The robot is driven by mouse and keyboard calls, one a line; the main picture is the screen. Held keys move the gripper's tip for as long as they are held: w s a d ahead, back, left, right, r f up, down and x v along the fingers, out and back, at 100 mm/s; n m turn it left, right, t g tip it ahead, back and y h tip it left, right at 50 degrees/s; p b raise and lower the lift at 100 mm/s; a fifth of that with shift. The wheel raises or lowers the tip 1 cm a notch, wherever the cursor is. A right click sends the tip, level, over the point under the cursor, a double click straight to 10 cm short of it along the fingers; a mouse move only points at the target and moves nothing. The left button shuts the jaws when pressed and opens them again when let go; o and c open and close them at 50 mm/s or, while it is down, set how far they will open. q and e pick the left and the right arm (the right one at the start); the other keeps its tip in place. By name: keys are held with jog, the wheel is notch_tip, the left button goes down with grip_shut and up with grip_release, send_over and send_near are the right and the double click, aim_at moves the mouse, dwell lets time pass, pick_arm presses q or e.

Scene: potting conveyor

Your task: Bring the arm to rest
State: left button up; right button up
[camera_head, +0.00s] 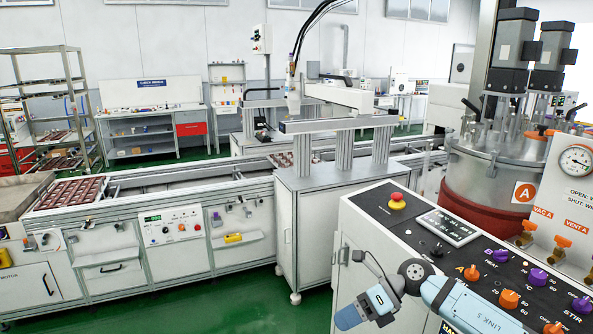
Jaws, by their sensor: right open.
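My right arm comes in from the lower right in the head view, in front of the control console (372,203). Its light blue link leads to a dark round wrist joint, and my right gripper (362,309) hangs beside the console's left front side. The gripper is open, and I see nothing held in it. It is small and seen at an angle, so the gap between its fingers is hard to make out. My left gripper is not in view.
The console top carries a red stop button (397,201), a display (447,227) and several coloured knobs. A steel vessel (488,165) stands behind it. A conveyor line (170,185) with a tray of brown moulds (72,193) runs across the left. Green floor (250,313) is clear at lower left-centre.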

jog(key=s+a+m+t+y+p, duration=0.2)
jog(key=s+a+m+t+y, duration=0.35)
jog(key=m+t, duration=0.85)
jog(key=s+d+f+m+h, duration=0.4)
jog(key=s+f+m, duration=0.2)
jog(key=m, duration=0.3)
jog(key=s+d+f+m+h+p, duration=0.1)
jog(key=s+d+f+m+h, duration=0.4)
jog(key=m, duration=0.5)
jog(key=s+d+f+m+g+h+p, duration=0.1)
jog(key=s+d+f+m+h, duration=0.4)
jog(key=s+f+m, duration=0.4)
jog(key=shift+s+d+f+m, duration=0.25)
jog(key=shift+s+m, duration=0.25)
jog(key=shift+s, duration=0.35)
